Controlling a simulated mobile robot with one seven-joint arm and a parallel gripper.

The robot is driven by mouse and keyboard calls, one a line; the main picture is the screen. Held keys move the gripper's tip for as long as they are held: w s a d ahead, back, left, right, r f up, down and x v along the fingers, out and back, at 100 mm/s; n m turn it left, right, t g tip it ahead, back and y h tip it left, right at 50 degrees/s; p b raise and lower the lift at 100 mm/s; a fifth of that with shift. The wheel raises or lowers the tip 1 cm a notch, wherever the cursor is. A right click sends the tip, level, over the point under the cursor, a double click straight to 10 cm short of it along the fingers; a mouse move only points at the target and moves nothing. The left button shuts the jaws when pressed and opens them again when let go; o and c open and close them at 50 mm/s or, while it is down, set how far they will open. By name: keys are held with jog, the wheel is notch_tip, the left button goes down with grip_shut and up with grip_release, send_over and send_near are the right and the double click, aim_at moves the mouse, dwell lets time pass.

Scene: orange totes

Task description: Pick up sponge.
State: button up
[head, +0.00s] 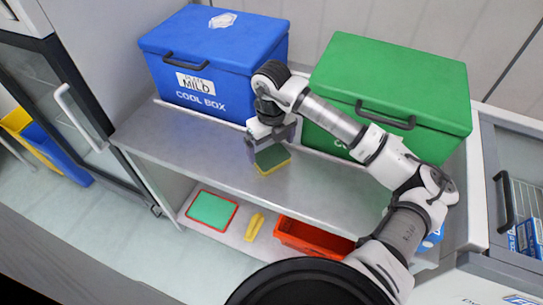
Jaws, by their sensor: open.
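The sponge (272,159) is a green and yellow block. It lies on the grey metal counter (190,138), in front of the gap between the blue and green boxes. My gripper (268,147) is open and points down at the sponge from above. Its fingers reach close to the sponge's far side; I cannot tell whether they touch it. Part of the sponge's top is hidden behind the gripper.
A blue cool box (215,70) stands behind left of my gripper, and a green box (395,85) behind right. The lower shelf holds a red-rimmed green tray (211,210), a yellow item (254,227) and an orange tote (312,240). The counter's left part is clear.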

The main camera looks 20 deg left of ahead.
aim_at(272, 156)
jog(key=shift+w+f+p, duration=0.15)
jog(key=shift+f+p, duration=0.3)
jog(key=shift+f, duration=0.7)
jog(key=shift+w+f+p, duration=0.1)
jog(key=shift+f+p, duration=0.35)
jog(key=shift+f, duration=0.7)
jog(key=c, duration=0.9)
jog(key=shift+o, duration=0.2)
notch_tip(272, 156, up, 18)
jog(key=b, duration=0.7)
jog(key=shift+a, duration=0.15)
jog(key=shift+a, duration=0.1)
